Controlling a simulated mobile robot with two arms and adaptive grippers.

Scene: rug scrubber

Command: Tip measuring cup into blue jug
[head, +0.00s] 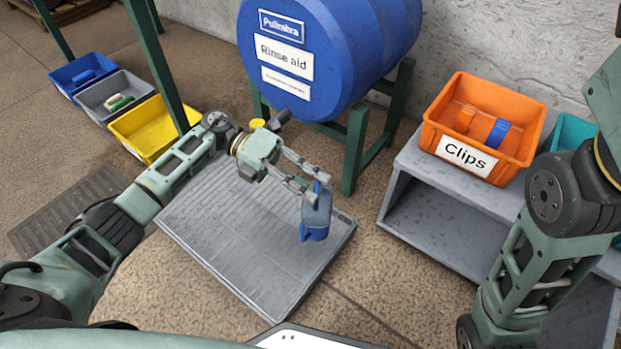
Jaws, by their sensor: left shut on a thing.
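My left gripper (308,178) is shut on the top of a small blue-grey vessel (317,208) at the middle of the head view. A bright blue part with a handle-like loop (315,233) shows at its lower end. I cannot tell whether this is the measuring cup or the blue jug, or whether the lower blue part is a separate thing. It shows against the right part of the grey grated tray (235,250); its height above the tray is unclear. My right arm comes in from the right, and its gripper is outside the picture.
A blue rinse aid drum (345,88) on a green stand (356,145) is behind the tray. A grey shelf (440,225) at right carries an orange clips crate (520,105) and a teal bin (572,135). Blue (84,65), grey (92,97) and yellow (130,128) bins stand at left.

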